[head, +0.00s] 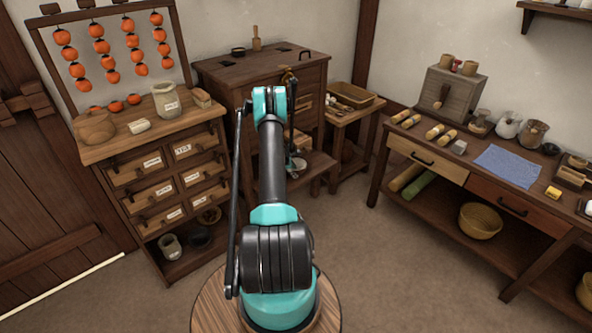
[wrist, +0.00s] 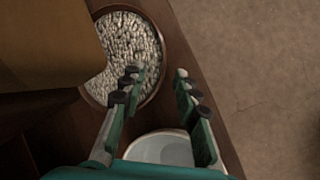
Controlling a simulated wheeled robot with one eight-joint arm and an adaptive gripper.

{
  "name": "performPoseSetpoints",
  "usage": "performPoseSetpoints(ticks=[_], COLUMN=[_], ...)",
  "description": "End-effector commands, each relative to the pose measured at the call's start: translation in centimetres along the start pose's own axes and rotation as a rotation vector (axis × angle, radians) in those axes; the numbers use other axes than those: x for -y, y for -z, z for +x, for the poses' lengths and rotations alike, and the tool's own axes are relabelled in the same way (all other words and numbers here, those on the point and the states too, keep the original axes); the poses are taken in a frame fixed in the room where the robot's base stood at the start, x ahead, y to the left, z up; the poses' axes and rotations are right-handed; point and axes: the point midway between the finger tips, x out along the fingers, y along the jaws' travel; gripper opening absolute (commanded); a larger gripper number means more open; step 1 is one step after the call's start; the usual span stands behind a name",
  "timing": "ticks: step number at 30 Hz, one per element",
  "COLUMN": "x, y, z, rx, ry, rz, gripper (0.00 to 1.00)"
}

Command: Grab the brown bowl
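A round brown-rimmed vessel (wrist: 126,34), full of pale speckled matter, lies just beyond my fingertips in the wrist view; I cannot tell whether it is the brown bowl. My gripper (wrist: 157,74) is open, with nothing seen held between its fingers. A pale bowl (wrist: 163,150) shows below and between the fingers, partly hidden by the gripper. In the head view my arm reaches towards the low bench, and its end is small and partly hidden. A brown wooden bowl (head: 95,127) sits on the left drawer chest, well away from my gripper.
A large brown block (wrist: 45,45) fills the upper left of the wrist view, close to the vessel. Bare floor (wrist: 265,80) lies right of the bench edge. In the head view, a dark cabinet (head: 250,75) stands behind my arm and a long table (head: 445,165) stands right.

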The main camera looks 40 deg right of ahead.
Motion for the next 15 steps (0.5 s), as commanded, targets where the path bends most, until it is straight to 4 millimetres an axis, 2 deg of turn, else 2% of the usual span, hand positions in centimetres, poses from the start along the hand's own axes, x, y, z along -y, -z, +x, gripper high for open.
performPoseSetpoints(ticks=[3,6,14,15], x=[0.0,0.0,0.0,0.0], y=[0.0,0.1,0.0,0.0], z=[1.4,2.0,2.2,2.2], rx=[0.000,0.000,0.000,0.000], ry=[0.000,0.000,0.000,0.000], rz=[0.001,0.000,0.000,0.000], gripper=[0.31,0.31,0.31,0.26])
